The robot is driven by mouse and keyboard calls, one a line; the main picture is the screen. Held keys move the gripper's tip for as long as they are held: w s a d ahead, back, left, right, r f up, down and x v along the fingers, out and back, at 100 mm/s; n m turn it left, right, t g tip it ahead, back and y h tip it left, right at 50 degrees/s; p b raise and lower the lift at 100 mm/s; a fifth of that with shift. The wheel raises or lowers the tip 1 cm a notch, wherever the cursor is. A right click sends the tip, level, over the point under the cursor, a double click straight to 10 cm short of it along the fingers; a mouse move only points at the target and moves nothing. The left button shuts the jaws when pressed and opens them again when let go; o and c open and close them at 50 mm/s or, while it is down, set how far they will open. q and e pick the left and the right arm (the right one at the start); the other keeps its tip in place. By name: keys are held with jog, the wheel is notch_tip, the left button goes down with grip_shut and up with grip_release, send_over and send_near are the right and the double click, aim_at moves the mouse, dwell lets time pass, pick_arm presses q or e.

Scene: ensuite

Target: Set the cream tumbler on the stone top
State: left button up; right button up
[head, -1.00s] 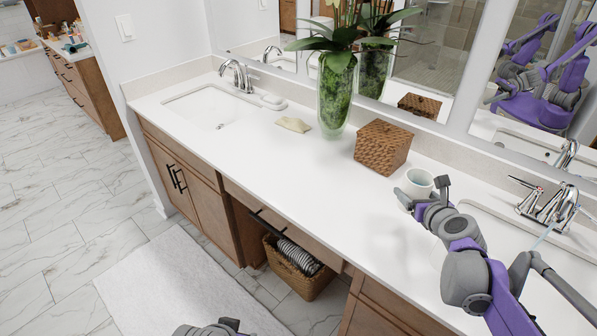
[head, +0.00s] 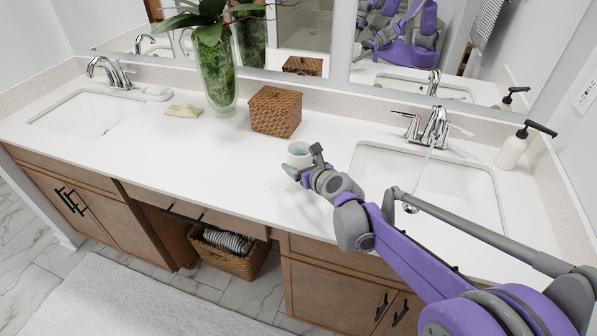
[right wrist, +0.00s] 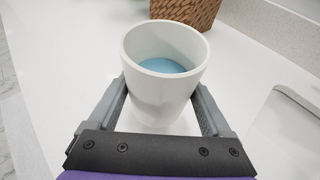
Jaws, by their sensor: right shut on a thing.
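The cream tumbler (head: 299,153) is upright over the white stone top (head: 222,158), in front of and right of the wicker box. My right gripper (head: 303,166) is shut on it, coming from the front right. In the right wrist view the tumbler (right wrist: 164,95) sits between the two fingers (right wrist: 164,108), its open rim toward the camera and blue showing inside. I cannot tell whether its base touches the stone top, as the hand and the tumbler hide that. My left gripper is out of view.
A brown wicker box (head: 275,111) stands behind the tumbler. The right sink (head: 440,185) with running tap (head: 430,128) and a soap bottle (head: 513,148) are to the right. The counter left of the tumbler is clear.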

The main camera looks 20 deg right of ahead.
jog(key=shift+f, duration=1.5)
jog(key=shift+f, duration=0.1)
jog(key=o, duration=1.4)
jog(key=shift+c, duration=0.2)
